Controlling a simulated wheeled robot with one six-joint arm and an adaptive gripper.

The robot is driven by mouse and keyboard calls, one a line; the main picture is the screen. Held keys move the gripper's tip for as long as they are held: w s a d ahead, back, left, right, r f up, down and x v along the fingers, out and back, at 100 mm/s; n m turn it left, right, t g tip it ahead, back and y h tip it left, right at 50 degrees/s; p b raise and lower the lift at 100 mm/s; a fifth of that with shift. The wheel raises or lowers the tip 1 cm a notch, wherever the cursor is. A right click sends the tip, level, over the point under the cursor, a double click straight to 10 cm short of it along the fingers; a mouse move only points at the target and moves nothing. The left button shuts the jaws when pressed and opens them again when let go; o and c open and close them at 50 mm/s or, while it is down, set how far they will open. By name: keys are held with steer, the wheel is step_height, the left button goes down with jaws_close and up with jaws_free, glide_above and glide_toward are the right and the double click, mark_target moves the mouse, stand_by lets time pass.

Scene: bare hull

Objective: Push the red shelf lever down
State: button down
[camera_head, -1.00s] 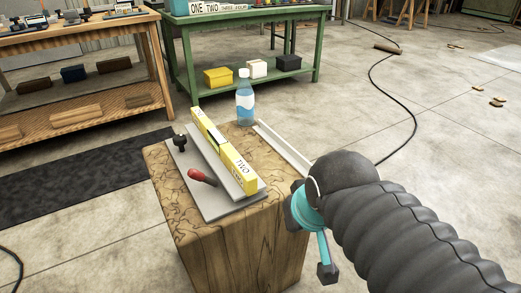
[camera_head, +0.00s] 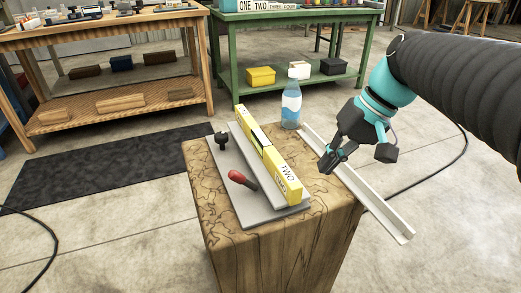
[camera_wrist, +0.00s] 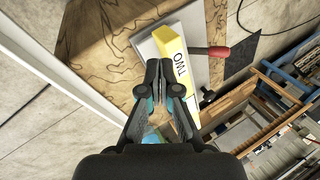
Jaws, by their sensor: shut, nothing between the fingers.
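The red shelf lever (camera_head: 241,179) sticks out toward the left front from a grey plate (camera_head: 228,197) on top of a wooden block (camera_head: 205,170). A yellow bar marked TWO (camera_head: 285,176) lies along the plate, just right of the lever. In the wrist view the red lever (camera_wrist: 218,51) shows at the upper right, beyond the yellow bar (camera_wrist: 172,58). My gripper (camera_head: 328,165) is shut and empty, above the right side of the block, with the bar between it and the lever. In the wrist view my gripper (camera_wrist: 160,65) points at the bar's near side.
A black knob (camera_head: 221,139) stands at the plate's back left corner. A blue bottle (camera_head: 291,105) stands at the block's back edge. A pale rail (camera_head: 365,187) runs along the block's right side. A wooden shelf (camera_head: 140,100) and green table (camera_head: 240,90) stand behind.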

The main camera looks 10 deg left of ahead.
steer(key=w+a+r+n+g+y+b, duration=0.1)
steer(key=w+a+r+n+g+y, duration=0.15)
steer(key=w+a+g, duration=0.4)
steer(key=n+t+b, duration=0.1)
steer(key=t+b, duration=0.1)
glide_toward(241, 175)
steer(key=shift+g+y, duration=0.25)
steer(key=shift+y, duration=0.2)
steer(key=x, duration=0.7)
steer(key=shift+d+f, duration=0.15)
steer(key=shift+f, duration=0.2)
